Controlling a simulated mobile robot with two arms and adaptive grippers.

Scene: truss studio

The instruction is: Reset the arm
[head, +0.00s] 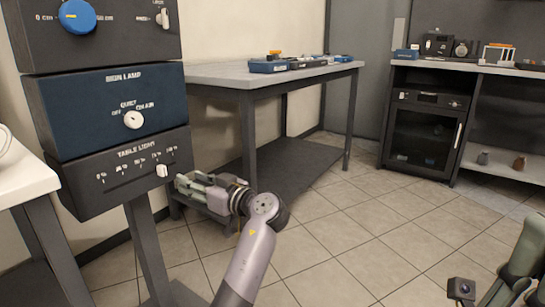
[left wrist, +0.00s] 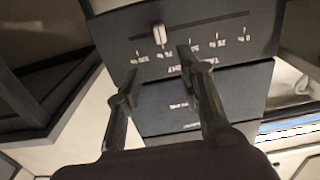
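My left gripper (head: 184,181) is in front of the dark Table Light panel (head: 100,192), close to its right end and the white slider knob (head: 162,171). In the left wrist view the two fingers of my left gripper (left wrist: 157,65) stand apart with nothing between them. The white slider knob (left wrist: 160,34) shows beyond the fingertips, and the fingers look apart from it. Part of my right gripper (head: 490,289) shows at the bottom right corner in the head view. It is cut off by the frame, so its fingers cannot be judged.
Above the panel are a blue box with a white dial (head: 133,119) and a box with a blue knob (head: 77,16). A grey table (head: 225,74) stands behind my left arm. A white table (head: 22,178) is at left. A dark cabinet (head: 425,127) stands at right. The tiled floor between is clear.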

